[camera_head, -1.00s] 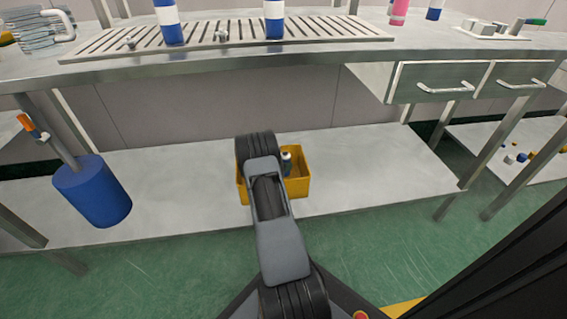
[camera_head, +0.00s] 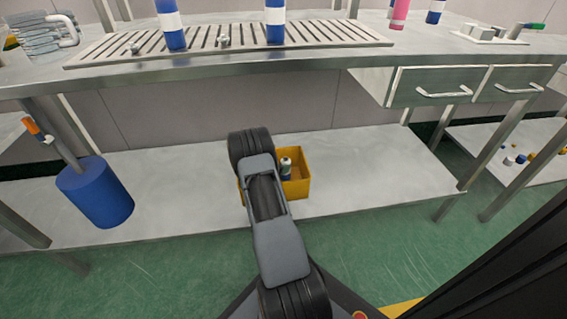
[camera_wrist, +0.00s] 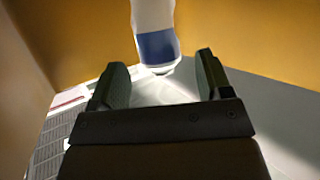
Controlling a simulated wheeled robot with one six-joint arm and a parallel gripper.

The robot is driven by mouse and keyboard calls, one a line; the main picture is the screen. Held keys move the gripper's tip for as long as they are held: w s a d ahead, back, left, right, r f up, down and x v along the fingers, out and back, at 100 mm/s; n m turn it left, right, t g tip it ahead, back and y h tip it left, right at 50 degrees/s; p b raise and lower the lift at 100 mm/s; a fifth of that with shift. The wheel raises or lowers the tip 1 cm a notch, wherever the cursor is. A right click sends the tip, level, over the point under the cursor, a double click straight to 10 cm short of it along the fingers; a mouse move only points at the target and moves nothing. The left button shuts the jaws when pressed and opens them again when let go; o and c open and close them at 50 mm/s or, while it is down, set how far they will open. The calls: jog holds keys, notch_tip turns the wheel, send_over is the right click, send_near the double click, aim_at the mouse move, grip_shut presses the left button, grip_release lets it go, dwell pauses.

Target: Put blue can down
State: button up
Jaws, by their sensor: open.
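A blue and white can (camera_head: 286,169) stands in the yellow bin (camera_head: 304,186) on the lower shelf in the head view. My arm hides the bin's left part and my gripper there. In the wrist view, my gripper (camera_wrist: 161,64) is open, with a dark finger on each side. A white can with a blue band (camera_wrist: 156,46) shows just beyond and between the fingertips, and they do not hold it. Yellow bin walls (camera_wrist: 240,35) stand behind and to the left of it. Whether the can touches the bin floor is hard to tell.
Above, the bench top (camera_head: 330,62) carries a slotted grate (camera_head: 334,32) with two blue and white cans (camera_head: 171,30). A pink can (camera_head: 400,14) stands farther right. The lower shelf (camera_head: 390,170) is clear right of the bin.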

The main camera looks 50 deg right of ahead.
jog(key=shift+p+v, duration=0.7)
jog(key=shift+v, duration=1.4)
